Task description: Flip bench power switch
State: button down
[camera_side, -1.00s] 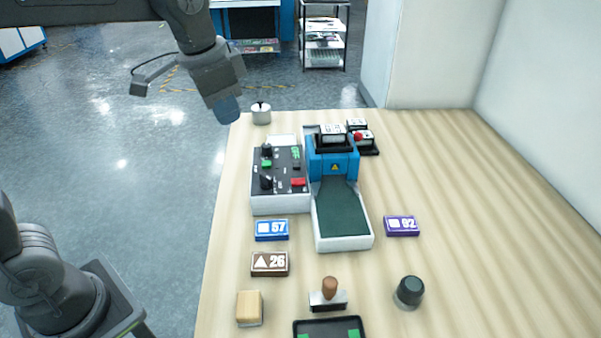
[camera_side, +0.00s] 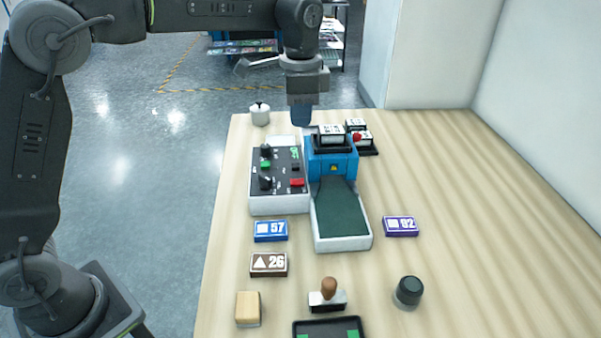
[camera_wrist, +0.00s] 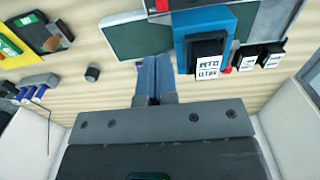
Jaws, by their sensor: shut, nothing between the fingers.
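The control panel (camera_side: 280,179) is a white box with a dark top, left of the blue laminating machine (camera_side: 318,161). On it are two black knobs (camera_side: 265,183), green parts (camera_side: 265,164), a small black switch (camera_side: 295,167) and a red switch (camera_side: 297,182). I cannot tell which one is the bench power switch. My gripper (camera_side: 302,126) is above the back of the blue machine, pointing down, its blue fingers together and empty. In the wrist view the closed fingers (camera_wrist: 157,62) show beside the blue machine (camera_wrist: 181,45); the panel is mostly out of view at the top.
Small black units with white labels and a red button (camera_side: 358,136) stand behind the machine. A green mat (camera_side: 340,214) runs out in front. Labelled blocks (camera_side: 270,231), a stamp (camera_side: 328,290), a dark knob (camera_side: 409,291) and a wooden block (camera_side: 248,308) sit nearer.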

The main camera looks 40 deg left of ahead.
aim_at(301, 182)
jog(key=shift+f, duration=0.1)
notch_tip(301, 182, down, 14)
jog(key=shift+r, duration=0.1)
dwell(0.4)
